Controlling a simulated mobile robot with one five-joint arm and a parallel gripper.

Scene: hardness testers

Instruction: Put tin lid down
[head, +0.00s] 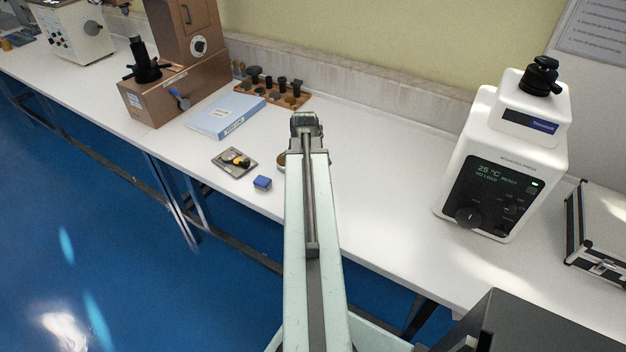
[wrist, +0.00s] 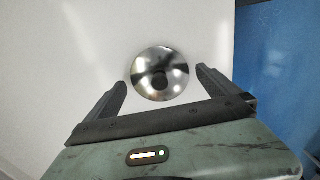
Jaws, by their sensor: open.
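The tin lid (wrist: 158,62) is a round, shiny metal disc with a dark spot in its middle. In the wrist view it shows against the white bench top, between the two dark fingers of my gripper (wrist: 161,78). The fingers are open, with a gap on each side of the lid. In the head view my gripper (head: 306,122) is over the bench, seen from behind along my arm. A small round edge (head: 281,160) shows just left of my arm there, mostly hidden, and may be the lid.
A white tester (head: 508,150) and a case (head: 600,232) stand at right. The bench (head: 380,190) between is clear.

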